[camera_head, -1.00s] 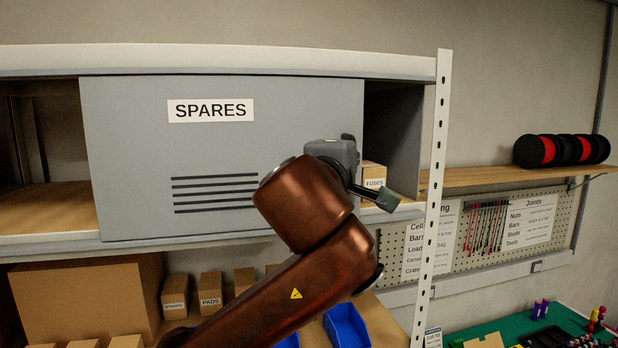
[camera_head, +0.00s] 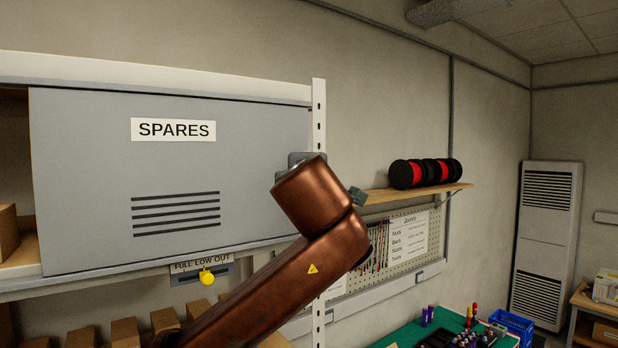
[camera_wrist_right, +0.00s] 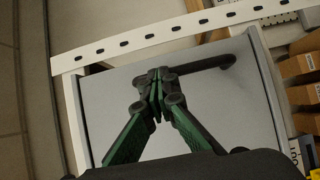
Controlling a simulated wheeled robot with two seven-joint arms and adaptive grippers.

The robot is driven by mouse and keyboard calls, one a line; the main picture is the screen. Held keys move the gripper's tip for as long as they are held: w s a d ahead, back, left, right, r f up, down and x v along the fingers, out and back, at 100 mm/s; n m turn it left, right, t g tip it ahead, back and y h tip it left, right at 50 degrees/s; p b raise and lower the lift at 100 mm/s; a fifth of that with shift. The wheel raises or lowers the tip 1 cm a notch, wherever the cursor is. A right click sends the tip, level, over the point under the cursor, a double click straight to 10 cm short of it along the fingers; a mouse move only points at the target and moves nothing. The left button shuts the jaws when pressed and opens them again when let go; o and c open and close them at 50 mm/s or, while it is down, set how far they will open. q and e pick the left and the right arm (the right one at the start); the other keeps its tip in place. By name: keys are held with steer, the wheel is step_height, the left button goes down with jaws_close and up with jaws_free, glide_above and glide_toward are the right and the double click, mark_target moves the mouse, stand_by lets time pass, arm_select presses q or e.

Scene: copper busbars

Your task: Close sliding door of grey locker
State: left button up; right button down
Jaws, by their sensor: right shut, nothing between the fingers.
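The grey sliding door (camera_head: 100,190) of the locker carries a SPARES label and a row of slots. In the head view its right edge lies close to the white perforated post (camera_head: 319,130), partly behind my arm. In the right wrist view the grey door (camera_wrist_right: 110,100) fills the middle, with a dark bar handle (camera_wrist_right: 205,65) near the post. My right gripper (camera_wrist_right: 157,95) is shut and empty in front of the door, beside the handle; I cannot tell whether it touches. In the head view my copper arm hides most of it. My left gripper is not in view.
Cardboard boxes (camera_head: 12,235) sit in the open shelf space left of the door. More boxes and a yellow tag (camera_head: 206,277) are below. A wooden shelf (camera_head: 415,193) with red and black spools is right of the post. A green bench (camera_head: 440,335) lies lower right.

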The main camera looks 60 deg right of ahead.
steer(key=shift+w+a, duration=0.1)
steer(key=shift+w, duration=0.05)
steer(key=w+a+b+v, duration=0.1)
steer(key=w+b+v, duration=0.1)
steer(key=v, duration=1.1)
steer(key=shift+a+b, duration=0.25)
steer(key=shift+b, duration=0.4)
